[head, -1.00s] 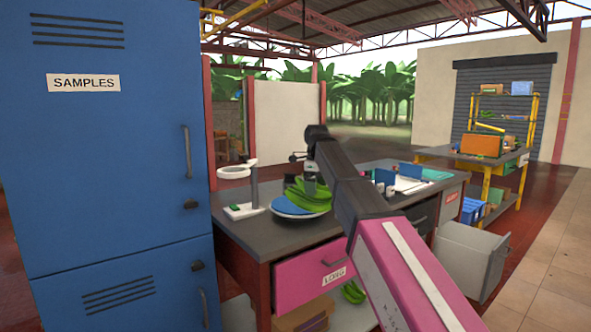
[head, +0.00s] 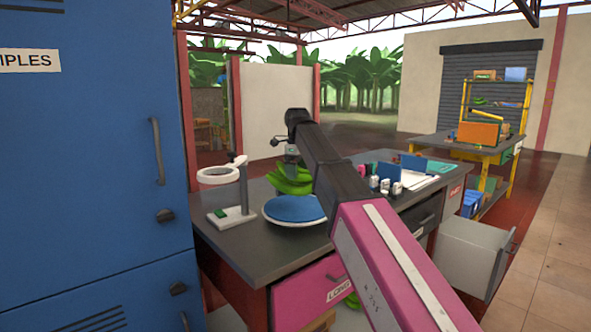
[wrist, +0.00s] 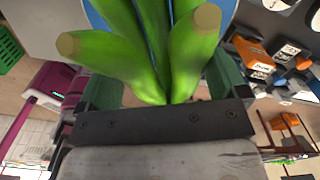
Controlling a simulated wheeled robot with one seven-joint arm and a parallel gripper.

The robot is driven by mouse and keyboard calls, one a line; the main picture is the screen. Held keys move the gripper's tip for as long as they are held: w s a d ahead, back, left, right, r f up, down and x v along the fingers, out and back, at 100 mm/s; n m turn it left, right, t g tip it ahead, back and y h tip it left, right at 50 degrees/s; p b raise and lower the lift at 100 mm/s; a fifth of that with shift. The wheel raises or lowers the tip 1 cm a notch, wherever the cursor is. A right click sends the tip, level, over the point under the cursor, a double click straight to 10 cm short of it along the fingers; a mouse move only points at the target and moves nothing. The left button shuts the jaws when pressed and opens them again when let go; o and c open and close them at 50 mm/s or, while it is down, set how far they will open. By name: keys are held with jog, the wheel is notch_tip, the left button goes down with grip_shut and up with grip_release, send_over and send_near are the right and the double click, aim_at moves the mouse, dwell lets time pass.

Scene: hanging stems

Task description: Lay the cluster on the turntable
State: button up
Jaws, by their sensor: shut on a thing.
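The green banana cluster (head: 290,180) is held in my gripper (head: 292,158) at the turntable's far side in the head view, overlapping its far edge. The turntable (head: 294,209) is a round blue disc with a pale rim on the grey bench, its near part bare. Blue turntable surface (wrist: 96,20) shows behind the bananas. Any gap between cluster and disc cannot be judged.
A white ring-headed stand (head: 232,212) is left of the turntable. Small bottles (head: 385,185), blue panels and a clipboard (head: 416,180) are to the right. A blue cabinet (head: 90,190) rises at the left.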

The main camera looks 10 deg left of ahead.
jog(key=shift+f, duration=2)
jog(key=shift+f, duration=0.45)
jog(key=o, duration=1.1)
